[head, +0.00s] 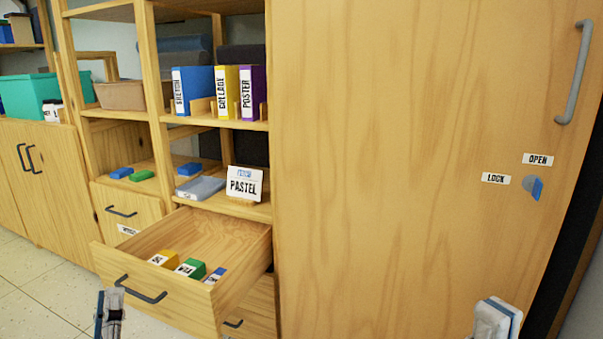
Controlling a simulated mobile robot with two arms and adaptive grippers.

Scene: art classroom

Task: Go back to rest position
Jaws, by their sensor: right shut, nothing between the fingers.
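My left gripper (110,312) shows at the bottom left edge, in front of the open drawer (230,241) and apart from its handle. Only its upper part is in view, and I cannot tell its opening. My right gripper (495,318) shows at the bottom right, in front of the tall cabinet door (400,170). It is shut and holds nothing. Most of both arms is out of the picture.
The open drawer juts out and holds yellow, green and blue boxes. Above it stand a PASTEL sign (244,184), a grey tray (200,188) and several binders (192,90). The door has a long handle (575,72) and a blue lock knob (537,189). Tiled floor (35,290) is clear at left.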

